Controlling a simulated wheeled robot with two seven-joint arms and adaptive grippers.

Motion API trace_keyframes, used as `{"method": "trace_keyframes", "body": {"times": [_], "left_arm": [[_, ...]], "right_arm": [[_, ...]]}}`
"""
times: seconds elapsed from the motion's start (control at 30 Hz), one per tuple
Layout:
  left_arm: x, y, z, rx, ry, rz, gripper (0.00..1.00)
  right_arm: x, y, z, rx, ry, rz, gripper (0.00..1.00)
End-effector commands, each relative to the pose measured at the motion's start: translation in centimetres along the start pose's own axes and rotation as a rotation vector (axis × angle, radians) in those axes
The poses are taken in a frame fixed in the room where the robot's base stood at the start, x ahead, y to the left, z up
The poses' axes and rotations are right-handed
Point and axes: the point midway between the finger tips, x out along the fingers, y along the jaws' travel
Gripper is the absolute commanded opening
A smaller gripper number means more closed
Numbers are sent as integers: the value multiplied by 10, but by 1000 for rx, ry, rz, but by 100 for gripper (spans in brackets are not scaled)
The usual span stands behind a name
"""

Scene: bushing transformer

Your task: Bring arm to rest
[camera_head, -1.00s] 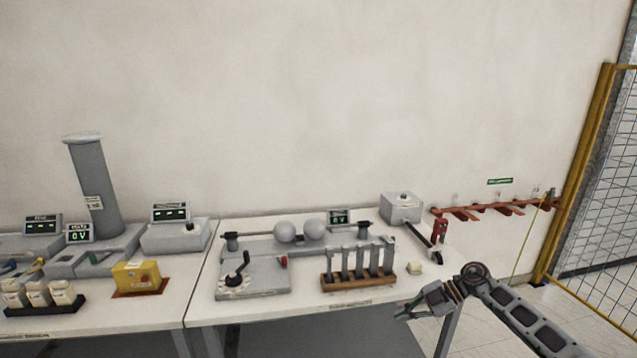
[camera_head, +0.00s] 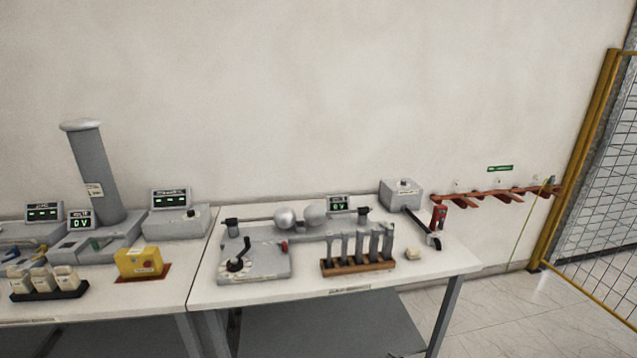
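Neither of my arms nor grippers shows in the head view now. The white table (camera_head: 445,263) on the right carries a grey apparatus (camera_head: 265,262) with a black crank and two metal spheres (camera_head: 299,216). A wooden rack (camera_head: 357,266) holding several grey rods stands at the table's front. A grey box (camera_head: 401,194) with a dark arm and a red-and-black part (camera_head: 438,222) at the arm's end stands at the back right.
On the left table (camera_head: 155,300) are a tall grey column (camera_head: 92,175), a yellow box (camera_head: 139,262) and meters. A red-brown wall rack (camera_head: 495,195) hangs right of the tables. A yellow-framed mesh fence (camera_head: 585,160) borders the right. The floor before it is clear.

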Motion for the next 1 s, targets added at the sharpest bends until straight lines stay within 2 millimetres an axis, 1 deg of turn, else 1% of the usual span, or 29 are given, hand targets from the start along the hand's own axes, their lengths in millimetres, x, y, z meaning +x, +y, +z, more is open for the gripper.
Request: {"method": "trace_keyframes", "body": {"times": [0.03, 0.1, 0.17, 0.2, 0.37, 0.5, 0.57, 0.7, 0.87, 0.9, 0.97, 1.0], "left_arm": [[0, 0, 0, 0, 0, 0, 40], [0, 0, 0, 0, 0, 0, 40], [0, 0, 0, 0, 0, 0, 40], [0, 0, 0, 0, 0, 0, 40], [0, 0, 0, 0, 0, 0, 40], [0, 0, 0, 0, 0, 0, 40], [0, 0, 0, 0, 0, 0, 40], [0, 0, 0, 0, 0, 0, 40], [0, 0, 0, 0, 0, 0, 40], [0, 0, 0, 0, 0, 0, 40], [0, 0, 0, 0, 0, 0, 40], [0, 0, 0, 0, 0, 0, 40]], "right_arm": [[-6, -12, 21, 31, -43, 23, 0], [-16, -26, 47, 64, -102, 54, 0], [-24, -38, 68, 92, -151, 77, 0], [-31, -46, 83, 112, -186, 91, 0], [-59, -84, 135, 178, -322, 132, 0], [-87, -120, 176, 233, -439, 153, 0], [-100, -136, 192, 256, -490, 159, 0], [-132, -176, 226, 308, -606, 163, 0], [-172, -224, 259, 366, -737, 157, 0], [-182, -236, 266, 381, -768, 154, 0], [-197, -255, 275, 402, -815, 148, 0], [-208, -268, 281, 417, -848, 143, 0]]}}
